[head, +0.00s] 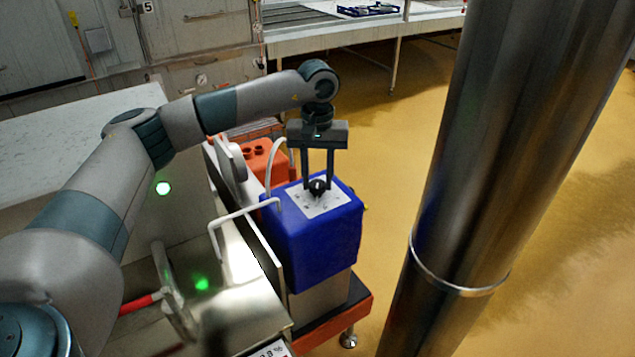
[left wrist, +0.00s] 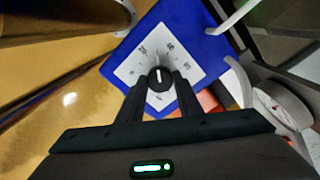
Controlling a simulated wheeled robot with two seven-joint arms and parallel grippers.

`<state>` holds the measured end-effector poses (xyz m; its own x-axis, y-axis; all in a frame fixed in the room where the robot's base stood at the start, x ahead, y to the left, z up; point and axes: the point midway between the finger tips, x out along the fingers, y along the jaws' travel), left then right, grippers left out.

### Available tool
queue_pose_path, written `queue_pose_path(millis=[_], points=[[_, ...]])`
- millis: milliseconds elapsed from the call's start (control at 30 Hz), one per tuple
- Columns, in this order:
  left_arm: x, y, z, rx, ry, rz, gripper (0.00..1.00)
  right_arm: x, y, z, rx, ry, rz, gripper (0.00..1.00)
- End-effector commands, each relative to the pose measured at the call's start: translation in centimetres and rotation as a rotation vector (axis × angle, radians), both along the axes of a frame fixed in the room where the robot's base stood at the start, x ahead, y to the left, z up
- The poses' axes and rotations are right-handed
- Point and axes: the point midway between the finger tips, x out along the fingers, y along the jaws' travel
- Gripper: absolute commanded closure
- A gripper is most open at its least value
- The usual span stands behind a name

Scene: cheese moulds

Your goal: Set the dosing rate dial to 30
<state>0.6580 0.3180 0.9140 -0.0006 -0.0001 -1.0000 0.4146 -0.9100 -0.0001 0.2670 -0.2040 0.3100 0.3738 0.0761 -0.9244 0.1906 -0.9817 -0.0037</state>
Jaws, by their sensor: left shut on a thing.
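The dosing rate dial is a small black knob (head: 318,186) on a white scale plate (head: 334,201) on top of a blue box (head: 318,246). My left gripper (head: 317,180) points down from above and is shut on the knob. In the left wrist view the knob (left wrist: 160,73) sits between the two fingertips. Its white pointer line points roughly up in that picture, between two upper marks on the scale plate (left wrist: 186,81). My right gripper is not in view.
A thick steel column (head: 490,150) rises at the right. Yellow floor (head: 405,120) is clear behind the box.

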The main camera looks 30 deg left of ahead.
Motion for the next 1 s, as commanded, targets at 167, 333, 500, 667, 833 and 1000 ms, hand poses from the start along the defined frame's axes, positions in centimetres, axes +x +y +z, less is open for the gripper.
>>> queue_pose_path(millis=[167, 333, 500, 667, 833, 1000], points=[[0.06, 0.01, 0.11, -0.001, -0.003, -0.018, 0.90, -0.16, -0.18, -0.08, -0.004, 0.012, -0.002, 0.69], [0.06, 0.01, 0.13, 0.000, -0.002, -0.018, 0.90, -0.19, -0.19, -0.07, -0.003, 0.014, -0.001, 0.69], [0.06, 0.01, 0.13, 0.000, -0.002, -0.017, 0.58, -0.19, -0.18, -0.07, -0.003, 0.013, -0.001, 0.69], [0.04, 0.01, 0.09, -0.001, -0.001, -0.017, 0.49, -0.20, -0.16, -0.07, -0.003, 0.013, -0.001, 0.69], [0.03, 0.01, 0.06, 0.000, -0.001, -0.017, 0.49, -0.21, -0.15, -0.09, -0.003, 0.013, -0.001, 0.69], [0.07, 0.00, 0.52, 0.000, -0.002, -0.017, 0.49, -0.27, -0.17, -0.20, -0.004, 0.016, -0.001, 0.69]])
